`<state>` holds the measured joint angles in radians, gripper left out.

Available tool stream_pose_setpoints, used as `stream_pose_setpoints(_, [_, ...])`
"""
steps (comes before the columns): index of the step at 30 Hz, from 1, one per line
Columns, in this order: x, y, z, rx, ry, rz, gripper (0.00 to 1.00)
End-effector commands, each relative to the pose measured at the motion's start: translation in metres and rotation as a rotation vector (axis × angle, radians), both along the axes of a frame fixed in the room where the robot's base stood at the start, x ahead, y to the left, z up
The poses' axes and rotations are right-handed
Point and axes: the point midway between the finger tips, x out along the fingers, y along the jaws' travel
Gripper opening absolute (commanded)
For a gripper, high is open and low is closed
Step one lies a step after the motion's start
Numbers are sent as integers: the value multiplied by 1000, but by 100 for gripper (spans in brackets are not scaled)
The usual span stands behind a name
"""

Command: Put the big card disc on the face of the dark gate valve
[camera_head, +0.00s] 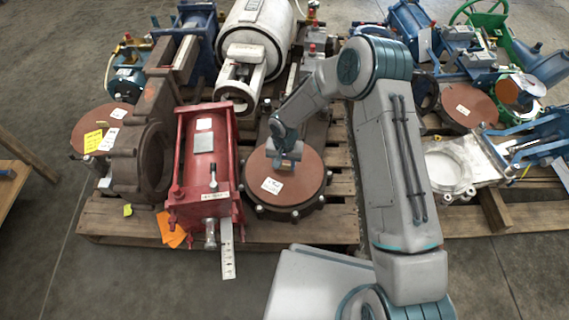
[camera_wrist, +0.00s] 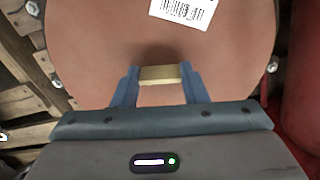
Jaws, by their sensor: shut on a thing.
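The big card disc (camera_head: 308,167) is reddish brown with a white label. It lies flat over the round bolted face of a dark valve (camera_head: 290,213) at the front of the middle pallet. Bolts show around its edge. In the wrist view the disc (camera_wrist: 100,45) fills most of the picture. My gripper (camera_head: 287,163) is above the disc, pointing down. In the wrist view my gripper (camera_wrist: 158,76) is shut on a narrow tan grip piece at the disc's middle. I cannot tell whether the disc fully touches the face below.
A red actuator (camera_head: 207,150) stands close left of the disc. Beyond it are a brown valve body (camera_head: 136,158) with a round opening and another brown disc (camera_head: 88,122) with yellow tags. A white motor (camera_head: 255,40) is behind. A right pallet holds a pale valve (camera_head: 450,168).

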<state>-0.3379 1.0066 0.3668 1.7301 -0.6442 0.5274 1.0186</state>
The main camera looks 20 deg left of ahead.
Motion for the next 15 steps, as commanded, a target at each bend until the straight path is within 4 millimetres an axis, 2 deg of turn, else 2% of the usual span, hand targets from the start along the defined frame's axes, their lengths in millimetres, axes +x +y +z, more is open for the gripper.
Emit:
stream_pose_setpoints(1, [0, 0, -3, 0, 0, 0, 14])
stream_pose_setpoints(2, [0, 0, -3, -1, 0, 0, 42])
stream_pose_setpoints(4, [0, 0, -2, 0, 0, 0, 61])
stream_pose_setpoints(15, [0, 0, 3, 0, 0, 0, 61])
